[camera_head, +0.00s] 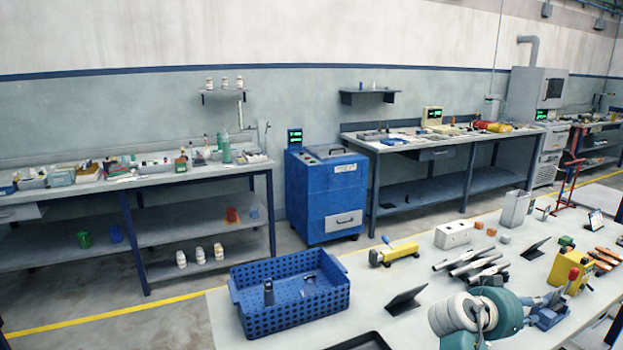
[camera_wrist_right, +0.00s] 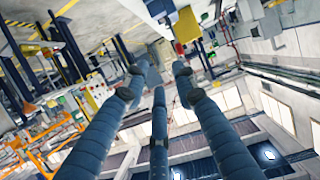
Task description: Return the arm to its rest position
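My right arm comes in at the bottom right of the head view, with a white and teal wrist over the near table. Its right gripper (camera_head: 545,304) points to the right, small and partly hard to make out against the table items. In the right wrist view the three blue-grey fingers of this gripper (camera_wrist_right: 159,80) stand apart with nothing between them. That view shows the room tilted, far beyond the fingertips. My left gripper is not in view.
The near table (camera_head: 400,329) bears a blue perforated basket (camera_head: 291,317), a yellow tool (camera_head: 393,253), metal rods (camera_head: 468,262), a dark tablet-like stand (camera_head: 406,300) and a yellow device (camera_head: 566,272) close to the right gripper. A blue cabinet (camera_head: 322,202) stands behind.

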